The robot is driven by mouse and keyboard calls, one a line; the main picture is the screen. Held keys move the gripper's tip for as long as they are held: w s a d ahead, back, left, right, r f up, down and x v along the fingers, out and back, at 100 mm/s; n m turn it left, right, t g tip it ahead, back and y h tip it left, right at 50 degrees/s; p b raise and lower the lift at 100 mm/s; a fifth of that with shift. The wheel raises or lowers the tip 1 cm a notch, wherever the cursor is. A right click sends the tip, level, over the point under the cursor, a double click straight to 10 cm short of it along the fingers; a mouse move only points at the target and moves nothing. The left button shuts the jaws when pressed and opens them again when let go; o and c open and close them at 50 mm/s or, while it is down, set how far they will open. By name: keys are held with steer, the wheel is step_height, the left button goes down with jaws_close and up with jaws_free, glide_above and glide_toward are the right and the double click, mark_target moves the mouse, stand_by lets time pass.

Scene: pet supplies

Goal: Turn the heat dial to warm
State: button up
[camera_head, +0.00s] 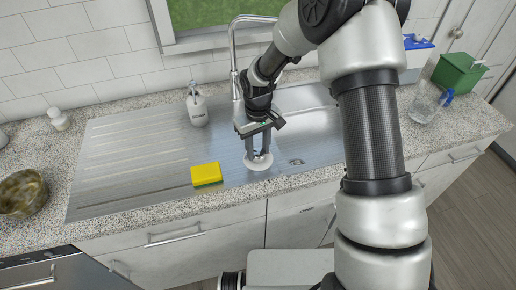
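A small round white disc (259,162) lies at the front of the steel sink, near the counter's front edge. It may be the heat dial, but no markings can be read on it. My gripper (258,155) points down over the disc, with its two fingers apart and their tips at or just above its middle. The fingers cover part of the disc. I cannot tell whether they touch or grip a raised part between them.
A yellow and green sponge (206,173) lies just left of my gripper. A white soap bottle (197,108) and the faucet (233,60) stand behind. A glass jug (426,103), green box (458,74) and brown bowl (22,194) stand on the counter.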

mark_target(258, 152)
steer(key=shift+m, duration=0.3)
steer(key=shift+f+m+b, duration=0.1)
steer(key=shift+m+b, duration=1.05)
steer(key=shift+m, duration=0.05)
steer(key=m+b, duration=0.1)
steer(key=m, duration=0.1)
steer(key=shift+m, duration=0.4)
steer(key=m+b, duration=0.1)
steer(key=m, duration=0.4)
steer(key=shift+m, duration=0.4)
steer(key=o, duration=1.1)
steer(key=shift+c, duration=0.2)
step_height(258, 152, up, 18)
steer(key=shift+f, duration=0.15)
